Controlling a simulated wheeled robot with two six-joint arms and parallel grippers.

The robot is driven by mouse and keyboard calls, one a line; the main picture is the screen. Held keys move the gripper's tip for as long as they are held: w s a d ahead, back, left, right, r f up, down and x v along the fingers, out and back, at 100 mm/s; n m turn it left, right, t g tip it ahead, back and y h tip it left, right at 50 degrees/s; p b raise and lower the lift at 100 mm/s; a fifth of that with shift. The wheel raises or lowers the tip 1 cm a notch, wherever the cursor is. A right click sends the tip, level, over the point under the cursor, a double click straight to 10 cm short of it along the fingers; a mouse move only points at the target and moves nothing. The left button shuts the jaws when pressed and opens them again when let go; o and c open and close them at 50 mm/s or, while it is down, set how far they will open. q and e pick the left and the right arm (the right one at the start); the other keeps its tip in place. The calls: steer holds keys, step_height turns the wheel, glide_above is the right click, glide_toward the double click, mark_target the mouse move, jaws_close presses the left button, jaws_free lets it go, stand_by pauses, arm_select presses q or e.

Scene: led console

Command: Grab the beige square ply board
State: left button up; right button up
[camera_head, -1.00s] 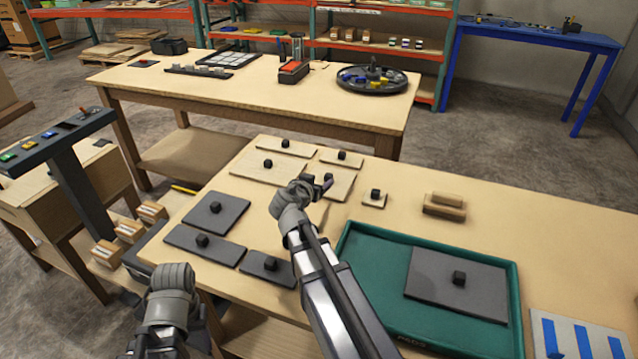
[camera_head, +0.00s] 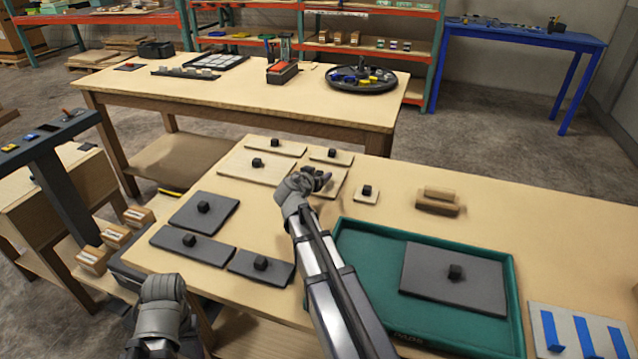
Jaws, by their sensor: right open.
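Several beige ply boards with black knobs lie on the near table. One squarish beige board (camera_head: 331,189) is partly covered by my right gripper (camera_head: 318,179), which is open at its black knob; I cannot tell if they touch. A small beige square board (camera_head: 366,199) lies just right of it. A large beige board (camera_head: 245,170) lies to the left, with narrower beige boards (camera_head: 275,150) (camera_head: 333,161) behind. My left gripper (camera_head: 162,290) is low at the left, off the table's edge; its fingers are not clear.
A green tray (camera_head: 370,240) holding a dark grey board (camera_head: 425,272) is right of my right arm. Dark grey boards (camera_head: 205,220) lie on the left. A wooden block (camera_head: 438,200) and a blue-striped panel (camera_head: 580,335) are to the right. The table's right rear is clear.

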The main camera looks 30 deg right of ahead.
jaws_close()
stand_by(0.4)
